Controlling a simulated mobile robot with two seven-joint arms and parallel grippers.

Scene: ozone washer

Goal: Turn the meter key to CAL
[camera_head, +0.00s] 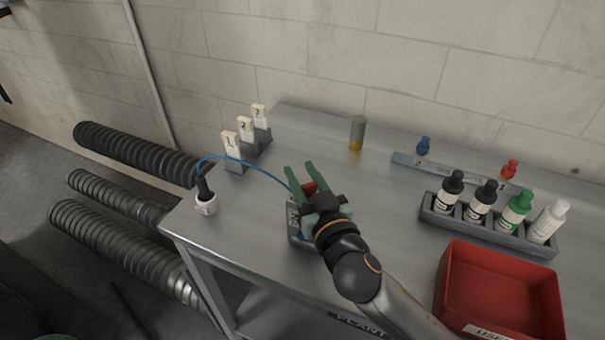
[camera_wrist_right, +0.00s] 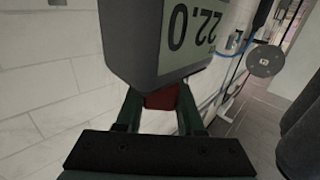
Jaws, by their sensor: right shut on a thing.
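The grey meter (camera_head: 293,226) is on the metal bench, mostly covered by my right gripper (camera_head: 307,180) in the head view. In the right wrist view the meter (camera_wrist_right: 150,62) fills the upper middle; its display (camera_wrist_right: 190,35) shows digits that look like 22.0, upside down and cut by the frame. A red key (camera_wrist_right: 163,98) is between the green fingers of my right gripper (camera_wrist_right: 160,108), which is shut on it. The key's red also shows in the head view (camera_head: 309,187). The CAL mark and the key's setting cannot be made out. My left gripper is out of view.
A blue cable (camera_head: 240,161) runs from the meter to a black probe in a white cup (camera_head: 206,207). Numbered white pieces (camera_head: 246,128) stand behind. A bottle rack (camera_head: 480,232) and a red tray (camera_head: 450,270) are to the right. The wall bounds the bench's back.

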